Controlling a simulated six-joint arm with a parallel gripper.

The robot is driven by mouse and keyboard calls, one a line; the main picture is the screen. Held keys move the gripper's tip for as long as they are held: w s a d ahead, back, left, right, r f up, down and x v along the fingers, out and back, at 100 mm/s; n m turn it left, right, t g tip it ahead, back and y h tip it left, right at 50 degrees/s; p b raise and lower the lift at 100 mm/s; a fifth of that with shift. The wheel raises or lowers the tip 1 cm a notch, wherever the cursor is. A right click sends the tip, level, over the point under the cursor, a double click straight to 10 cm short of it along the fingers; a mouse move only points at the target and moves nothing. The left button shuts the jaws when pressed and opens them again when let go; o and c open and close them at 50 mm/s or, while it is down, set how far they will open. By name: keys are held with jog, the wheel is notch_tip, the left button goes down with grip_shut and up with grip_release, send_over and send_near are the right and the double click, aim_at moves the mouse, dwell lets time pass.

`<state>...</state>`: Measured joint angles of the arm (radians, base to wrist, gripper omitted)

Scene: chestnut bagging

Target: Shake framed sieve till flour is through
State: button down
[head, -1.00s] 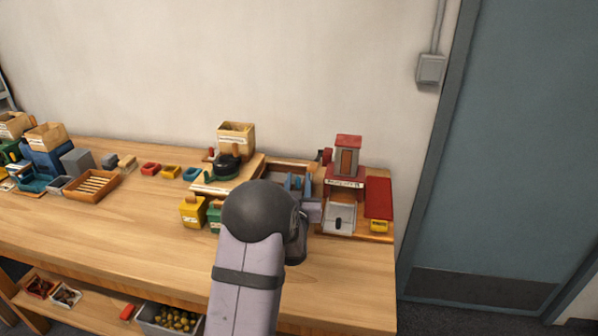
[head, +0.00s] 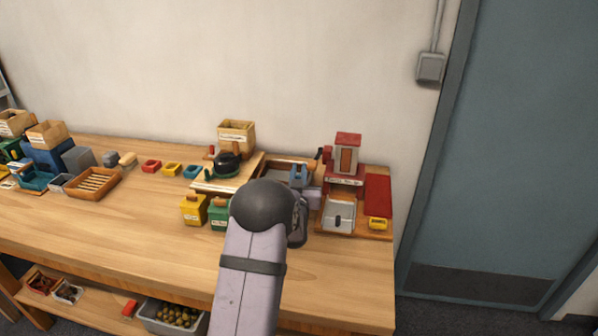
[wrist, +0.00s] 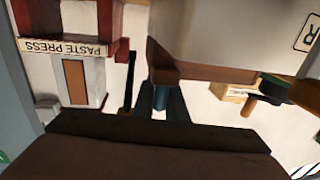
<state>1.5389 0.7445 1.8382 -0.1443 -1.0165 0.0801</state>
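A wooden-framed tray with a grey inside (head: 272,173), which looks like the framed sieve, lies at the back of the bench, partly hidden by my arm. In the wrist view a brown wooden frame (wrist: 213,70) crosses the upper middle. My gripper (head: 299,176) has blue fingers at the right part of this frame. In the wrist view blue finger parts (wrist: 163,100) show just below the frame's corner. Whether they are closed on it is hidden. No flour can be made out.
A red and grey paste press (head: 347,158) stands close on the right, with a dark lever (head: 319,154) beside it. Yellow (head: 194,211) and green (head: 219,215) boxes stand in front.

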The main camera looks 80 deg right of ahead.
jog(key=shift+d+f+b, duration=0.15)
jog(key=shift+d+b, duration=0.45)
jog(key=shift+b, duration=0.05)
jog(key=shift+d+b, duration=0.35)
jog(key=shift+d, duration=0.35)
jog(key=c, duration=1.8)
grip_release()
jog(key=shift+o, duration=0.2)
jog(key=shift+a, duration=0.1)
jog(key=shift+s+a+b, duration=0.2)
jog(key=shift+a+b, duration=0.1)
jog(key=shift+a, duration=0.9)
jog(key=shift+s+a+b, duration=0.2)
jog(key=shift+a+b, duration=0.15)
jog(key=shift+a, duration=0.8)
jog(key=shift+s+a+b, duration=0.2)
jog(key=shift+a+b, duration=0.1)
jog(key=shift+a, duration=0.9)
